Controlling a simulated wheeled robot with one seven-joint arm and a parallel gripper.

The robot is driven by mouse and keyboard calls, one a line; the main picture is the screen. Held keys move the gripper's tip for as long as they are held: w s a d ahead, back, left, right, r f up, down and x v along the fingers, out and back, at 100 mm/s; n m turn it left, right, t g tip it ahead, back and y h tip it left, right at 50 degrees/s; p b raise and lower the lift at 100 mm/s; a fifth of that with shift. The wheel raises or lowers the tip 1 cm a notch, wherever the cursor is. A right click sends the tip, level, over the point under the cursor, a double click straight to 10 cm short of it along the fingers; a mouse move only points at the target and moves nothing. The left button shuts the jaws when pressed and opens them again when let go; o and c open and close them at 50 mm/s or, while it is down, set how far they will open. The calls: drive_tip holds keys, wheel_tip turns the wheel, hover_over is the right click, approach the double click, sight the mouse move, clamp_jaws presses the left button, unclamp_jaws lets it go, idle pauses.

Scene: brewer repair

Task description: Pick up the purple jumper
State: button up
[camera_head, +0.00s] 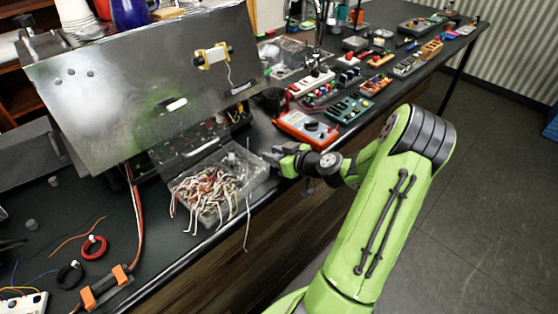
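I cannot make out a purple jumper in this view. A clear box (255,176) near the bench's front edge holds a tangle of white, red and brown wires (213,190), some hanging over its side. If a purple one lies among them, it is too small to tell. My gripper (272,154) is at the right side of the box, above the bench edge, pointing left. Its fingers are small and dark, so I cannot see whether they are open or hold anything. My green arm reaches in from the lower right.
A large tilted metal panel (130,95) stands open behind the box. An orange multimeter (305,129) and several circuit boards lie along the bench to the right. A red wire coil (94,247) and an orange-ended clamp (105,287) lie at lower left. Floor at right is clear.

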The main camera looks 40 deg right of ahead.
clamp_jaws()
wheel_tip(320, 180, up, 10)
drive_tip(key=p, duration=0.2)
